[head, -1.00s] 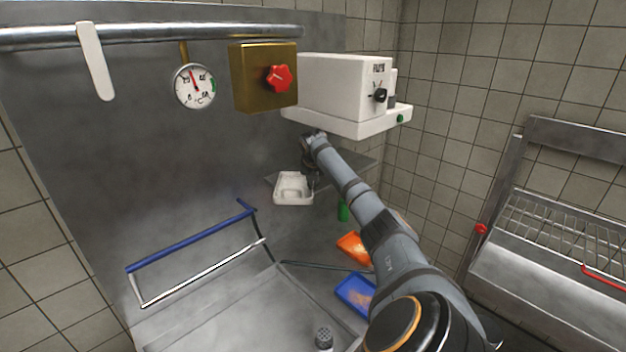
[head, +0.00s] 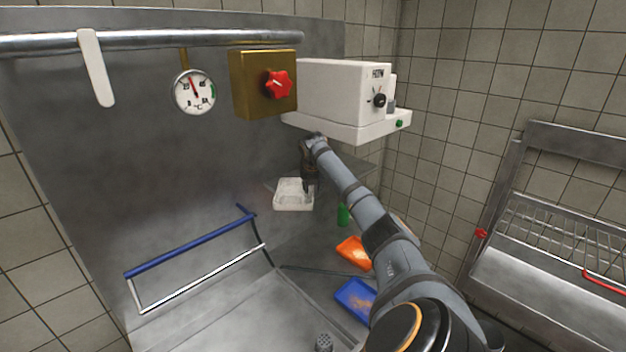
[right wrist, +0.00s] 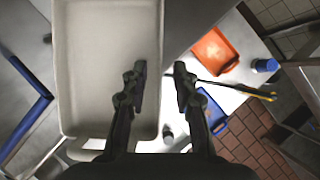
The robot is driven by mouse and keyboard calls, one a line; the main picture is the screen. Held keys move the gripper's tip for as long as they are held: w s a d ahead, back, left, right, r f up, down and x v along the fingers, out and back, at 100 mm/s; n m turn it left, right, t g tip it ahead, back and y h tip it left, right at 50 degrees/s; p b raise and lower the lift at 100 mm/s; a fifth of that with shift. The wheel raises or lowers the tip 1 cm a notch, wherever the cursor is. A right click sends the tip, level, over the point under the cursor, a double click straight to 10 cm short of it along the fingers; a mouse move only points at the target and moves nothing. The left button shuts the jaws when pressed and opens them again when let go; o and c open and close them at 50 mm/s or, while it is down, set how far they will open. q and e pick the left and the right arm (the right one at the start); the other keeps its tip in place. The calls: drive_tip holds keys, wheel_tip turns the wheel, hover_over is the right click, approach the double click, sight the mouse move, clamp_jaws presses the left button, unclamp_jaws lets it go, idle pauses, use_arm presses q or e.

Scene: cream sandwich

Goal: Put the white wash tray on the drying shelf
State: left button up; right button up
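My right gripper (head: 309,188) is at the tray's right side. In the right wrist view, its fingers (right wrist: 161,85) are apart, one over the tray's inside and one outside its right wall, with a gap visible. I cannot tell whether a finger touches the wall. A wire rack shelf (head: 560,235) on the right may be the drying shelf; it looks empty. My left gripper is not in view.
An orange tray (head: 353,251), a blue tray (head: 355,298) and a green bottle (head: 343,215) lie right of the white tray. The white machine (head: 345,100) overhangs the counter. A blue-barred frame (head: 190,245) stands left of it, above the sink (head: 240,315).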

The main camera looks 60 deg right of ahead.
drive_tip(key=b+v, duration=0.2)
drive_tip(key=v, duration=0.9)
drive_tip(key=shift+b, duration=0.3)
